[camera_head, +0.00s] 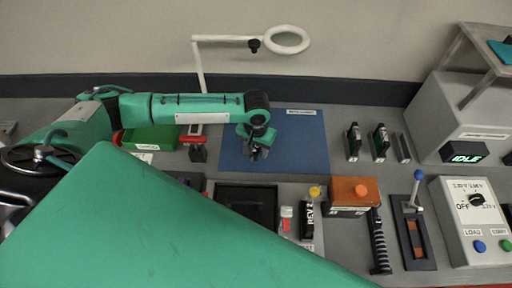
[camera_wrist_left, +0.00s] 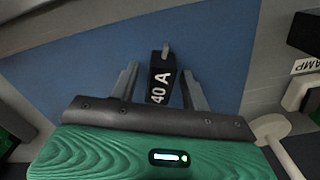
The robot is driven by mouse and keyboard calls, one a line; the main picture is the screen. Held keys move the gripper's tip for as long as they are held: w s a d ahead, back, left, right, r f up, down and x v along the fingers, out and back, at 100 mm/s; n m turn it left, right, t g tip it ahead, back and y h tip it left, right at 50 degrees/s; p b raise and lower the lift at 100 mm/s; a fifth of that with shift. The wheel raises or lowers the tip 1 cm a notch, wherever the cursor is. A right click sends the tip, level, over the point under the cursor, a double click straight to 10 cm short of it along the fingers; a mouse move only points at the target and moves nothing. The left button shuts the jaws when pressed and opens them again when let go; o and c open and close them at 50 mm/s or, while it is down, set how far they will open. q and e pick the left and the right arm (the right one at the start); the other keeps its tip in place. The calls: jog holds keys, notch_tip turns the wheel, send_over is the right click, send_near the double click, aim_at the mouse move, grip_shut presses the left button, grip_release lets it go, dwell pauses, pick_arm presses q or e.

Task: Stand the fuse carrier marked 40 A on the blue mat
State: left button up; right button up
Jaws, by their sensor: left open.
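The fuse carrier (camera_wrist_left: 161,80) is a black block marked 40 A in white, with a grey metal tip at its far end. It is on the blue mat (camera_head: 300,140), which also fills much of the left wrist view (camera_wrist_left: 85,65). My left gripper (camera_head: 258,153) is over the middle of the mat. In the left wrist view the gripper (camera_wrist_left: 161,88) is open, one finger each side of the carrier, with gaps showing. In the head view the gripper hides the carrier. Whether its base rests fully flat I cannot tell. My right gripper is not in view.
Black carriers (camera_head: 353,142) (camera_head: 380,142) stand right of the mat. A green box (camera_head: 150,138) lies left of it. An orange-topped box (camera_head: 350,192), a lever switch (camera_head: 414,230) and a control box (camera_head: 475,215) are at front right. A lamp (camera_head: 287,40) stands behind.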

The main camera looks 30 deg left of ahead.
aim_at(256, 148)
pick_arm(q)
notch_tip(256, 148, up, 12)
jog(key=b, duration=0.2)
jog(key=shift+b, duration=0.35)
jog(key=shift+r, duration=0.1)
